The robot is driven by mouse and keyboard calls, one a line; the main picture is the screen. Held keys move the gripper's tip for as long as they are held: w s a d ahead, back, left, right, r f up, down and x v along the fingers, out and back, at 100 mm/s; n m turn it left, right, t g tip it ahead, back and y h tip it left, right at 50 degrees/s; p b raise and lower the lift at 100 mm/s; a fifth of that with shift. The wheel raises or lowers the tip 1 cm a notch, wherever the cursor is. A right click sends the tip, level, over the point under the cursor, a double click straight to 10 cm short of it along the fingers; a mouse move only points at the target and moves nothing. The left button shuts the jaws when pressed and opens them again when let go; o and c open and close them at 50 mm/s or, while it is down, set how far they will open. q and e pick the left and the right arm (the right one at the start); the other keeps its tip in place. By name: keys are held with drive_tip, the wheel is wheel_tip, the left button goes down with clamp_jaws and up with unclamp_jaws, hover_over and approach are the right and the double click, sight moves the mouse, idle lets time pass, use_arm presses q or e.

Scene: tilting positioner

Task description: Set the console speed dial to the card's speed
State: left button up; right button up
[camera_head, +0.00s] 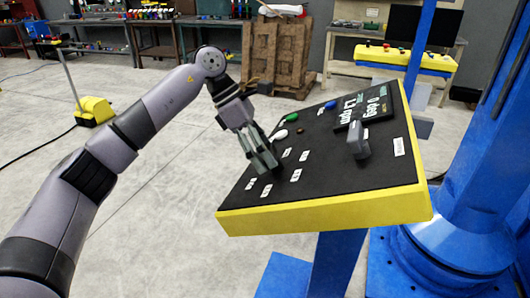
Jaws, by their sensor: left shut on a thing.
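The console (330,180) has a black sloping top with a yellow edge. My left gripper (265,160) is low over the left part of its top, fingers pointing down. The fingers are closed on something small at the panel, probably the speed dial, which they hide. Small white labels (267,191) lie around the fingertips. A dark display plate (365,107) at the upper right carries large rotated text with "deg" and "rpm"; the rpm figure is hard to read. I cannot make out a separate speed card. My right gripper is not in view.
A grey upright handle (357,140) stands on the console near the display. Green (291,117), white (280,134) and blue (330,105) knobs sit along the far edge. A blue post (445,185) rises at the right. The floor at left is mostly open.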

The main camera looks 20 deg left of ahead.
use_arm(q)
drive_tip(key=shift+w+m, duration=0.1)
drive_tip(key=shift+m, duration=1.6)
drive_tip(key=o, duration=1.1)
drive_tip(key=shift+o, duration=0.2)
drive_tip(key=shift+a+r, duration=0.1)
drive_tip(key=v, duration=1.1)
drive_tip(key=shift+w+a+r, duration=0.2)
drive_tip(key=shift+a+r, duration=0.1)
